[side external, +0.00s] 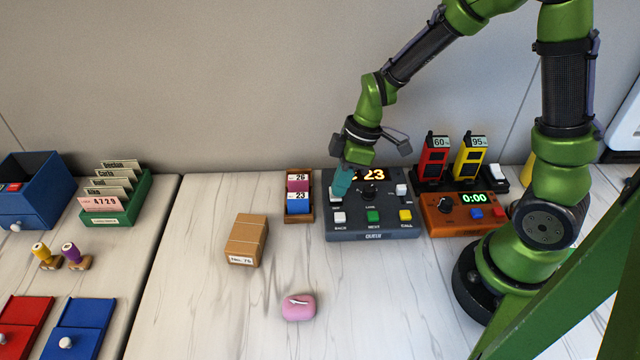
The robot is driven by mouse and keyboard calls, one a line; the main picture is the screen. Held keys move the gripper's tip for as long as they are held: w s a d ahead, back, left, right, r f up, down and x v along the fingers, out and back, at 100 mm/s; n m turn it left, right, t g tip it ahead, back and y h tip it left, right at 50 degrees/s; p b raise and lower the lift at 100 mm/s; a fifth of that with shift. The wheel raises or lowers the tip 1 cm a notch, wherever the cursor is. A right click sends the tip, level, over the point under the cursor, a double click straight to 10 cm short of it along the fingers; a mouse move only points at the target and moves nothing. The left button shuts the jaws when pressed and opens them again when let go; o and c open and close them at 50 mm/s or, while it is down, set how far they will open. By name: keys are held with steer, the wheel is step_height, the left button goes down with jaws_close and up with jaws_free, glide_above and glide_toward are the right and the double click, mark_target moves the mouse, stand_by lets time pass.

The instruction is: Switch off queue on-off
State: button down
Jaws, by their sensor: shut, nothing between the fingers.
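The queue box (372,233) is a dark grey console on the white table, right of centre. Its display (374,174) is lit and reads "23", partly covered by my gripper. A dark knob (370,195) is in the middle, and a small white switch (401,190) is at the right. White BACK (339,217), green NEXT (373,216) and yellow CALL (405,215) buttons line the front. My gripper (341,190) is shut and empty, its teal fingers pointing down over the box's upper left. It hides what lies there; I cannot tell whether the fingertips touch the panel.
A card holder (299,217) stands close left of the box. An orange timer (462,225) reading 0:00 and a charger with red (433,160) and yellow (468,160) handsets stand to the right. A cardboard box (246,240) and pink case (298,307) lie in front.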

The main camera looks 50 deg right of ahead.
steer(key=shift+s+a+f, duration=0.2)
steer(key=shift+s+f, duration=0.05)
steer(key=shift+f, duration=0.1)
steer(key=shift+w+d+r, duration=0.1)
steer(key=shift+w+d, duration=0.45)
steer(key=shift+w, duration=0.05)
stand_by(0.3)
steer(key=shift+w+d+r, duration=0.1)
steer(key=shift+w+r, duration=0.05)
steer(key=shift+r, duration=0.4)
steer(key=a+v, duration=0.1)
steer(key=v, duration=1.1)
steer(key=shift+r, duration=0.55)
